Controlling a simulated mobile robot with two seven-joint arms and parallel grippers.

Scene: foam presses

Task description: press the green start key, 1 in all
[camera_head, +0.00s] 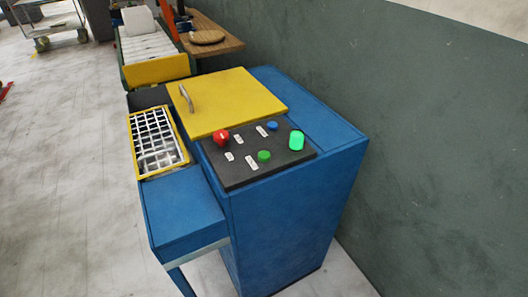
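A blue machine (280,225) bears a dark control panel (228,179) on its top. A low, round green key (264,156) sits near the panel's front edge. A taller, brighter green cylinder (296,140) stands at the panel's right end; it looks lit. A red knob (221,137) is at the panel's left and a small blue button (272,126) at its back. Small white labels are beside them, too small to read. Neither of my grippers is in view, and nothing covers the panel.
A yellow lid (235,105) with a metal handle lies shut behind the panel. A yellow-framed grid (157,143) is on the machine's left side. A green wall (430,120) runs close along the right. Open floor (70,180) lies to the left. A wooden table (215,42) stands behind.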

